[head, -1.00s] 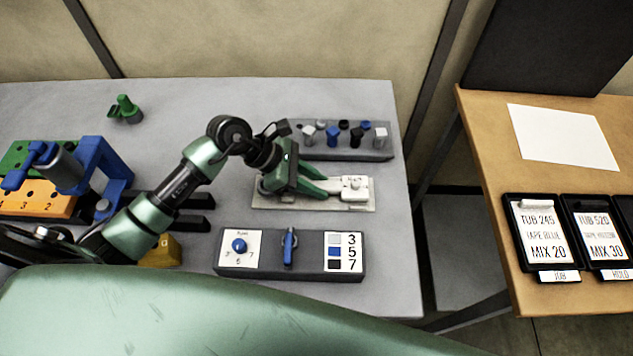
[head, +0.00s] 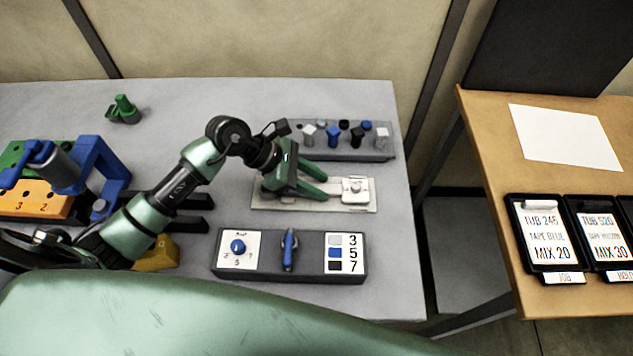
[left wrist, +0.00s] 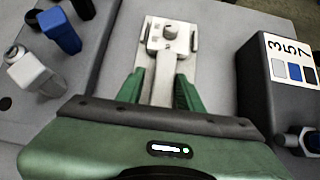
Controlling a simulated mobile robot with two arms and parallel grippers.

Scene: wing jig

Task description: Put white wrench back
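The white wrench (left wrist: 163,70) lies on a pale plate (head: 268,203) on the grey table, its head around or beside a round post (left wrist: 170,32); I cannot tell which. My left gripper (head: 326,188) is low over the plate. In the left wrist view its green fingers (left wrist: 160,90) stand apart on either side of the wrench's handle, with a gap visible on the left side. The palm end of the handle is hidden by the gripper body. My right gripper is not in view.
Behind the plate is a grey rack (head: 345,153) of white, blue and black blocks. In front is a dark box (head: 300,275) with a blue dial and lever. A blue clamp (head: 105,165) and orange block (head: 45,200) stand left. The table's right edge is close.

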